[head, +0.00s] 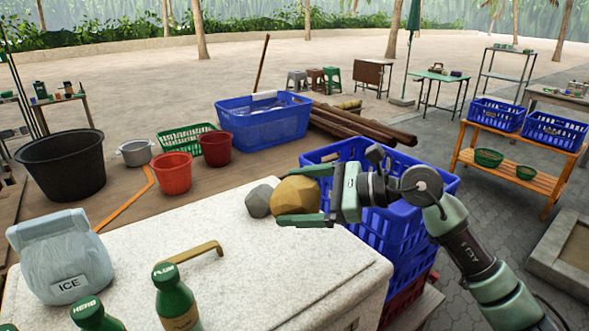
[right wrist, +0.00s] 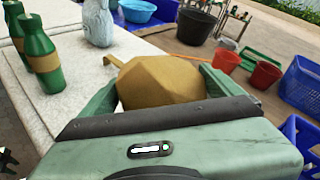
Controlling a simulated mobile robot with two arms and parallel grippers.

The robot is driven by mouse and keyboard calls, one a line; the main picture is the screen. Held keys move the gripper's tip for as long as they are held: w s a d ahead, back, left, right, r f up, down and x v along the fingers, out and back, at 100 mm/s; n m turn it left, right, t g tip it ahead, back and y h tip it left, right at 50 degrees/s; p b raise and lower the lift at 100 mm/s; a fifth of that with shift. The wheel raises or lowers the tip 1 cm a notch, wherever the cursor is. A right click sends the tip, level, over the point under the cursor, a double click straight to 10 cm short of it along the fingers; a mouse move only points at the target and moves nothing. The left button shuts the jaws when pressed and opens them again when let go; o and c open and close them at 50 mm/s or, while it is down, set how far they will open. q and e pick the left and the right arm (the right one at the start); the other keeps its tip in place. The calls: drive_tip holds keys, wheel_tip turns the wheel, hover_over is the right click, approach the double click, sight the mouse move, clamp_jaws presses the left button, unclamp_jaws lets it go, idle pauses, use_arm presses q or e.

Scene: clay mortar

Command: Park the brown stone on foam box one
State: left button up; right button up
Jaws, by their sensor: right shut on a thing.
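The brown stone (head: 297,194) is faceted and yellowish-brown. My right gripper (head: 300,196) is shut on it, with one finger on each side. The right wrist view also shows the stone (right wrist: 160,80) between the fingers. The stone is at the far right edge of a white speckled foam box (head: 330,265) with a brass-coloured handle. I cannot tell whether it touches the lid. I see no number on the box. A smaller grey stone (head: 259,202) sits on the lid, just left of the brown one. My left gripper is not seen.
An ice bag (head: 62,262) and green bottles (head: 176,300) stand on the near left of the lid. Stacked blue crates (head: 400,245) stand close against the box's right side, under my right arm. The middle of the lid around the handle (head: 192,255) is mostly clear.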

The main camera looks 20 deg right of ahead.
drive_tip(key=shift+f+p, duration=0.75)
drive_tip(key=shift+f, duration=4.9)
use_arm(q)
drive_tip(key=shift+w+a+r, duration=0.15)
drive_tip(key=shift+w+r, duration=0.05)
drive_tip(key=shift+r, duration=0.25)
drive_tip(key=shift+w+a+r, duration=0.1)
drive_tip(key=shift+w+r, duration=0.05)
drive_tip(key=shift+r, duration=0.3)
use_arm(e)
drive_tip(key=shift+f, duration=0.1)
drive_tip(key=o, duration=1.7)
drive_tip(key=shift+f, duration=0.2)
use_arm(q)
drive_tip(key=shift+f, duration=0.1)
use_arm(e)
drive_tip(key=shift+o, duration=0.2)
drive_tip(key=shift+s, duration=0.1)
drive_tip(key=shift+r, duration=0.1)
